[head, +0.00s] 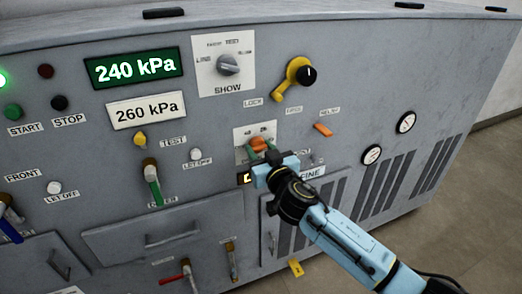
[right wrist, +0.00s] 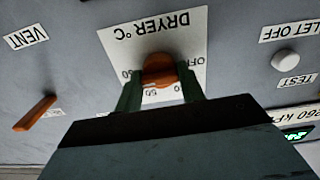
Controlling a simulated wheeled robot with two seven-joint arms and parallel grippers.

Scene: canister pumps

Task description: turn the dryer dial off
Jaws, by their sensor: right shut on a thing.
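The dryer dial is an orange knob (head: 258,144) on a white plate (head: 243,133) in the middle of the grey panel. In the right wrist view the orange knob (right wrist: 159,70) sits on the plate marked DRYER °C (right wrist: 190,25), which appears upside down. My right gripper (head: 260,149) has its green fingers on both sides of the knob, and it is shut on it. In the right wrist view the fingers of my right gripper (right wrist: 160,90) cover part of the scale, so I cannot tell the exact setting. My left gripper is not in view.
An orange relief lever (head: 323,130) is to the right of the dial, and a white let-off button (head: 196,154) is to its left. A green-handled lever (head: 152,182) stands further left. The SHOW selector (head: 228,65) and yellow lock lever (head: 292,77) are above.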

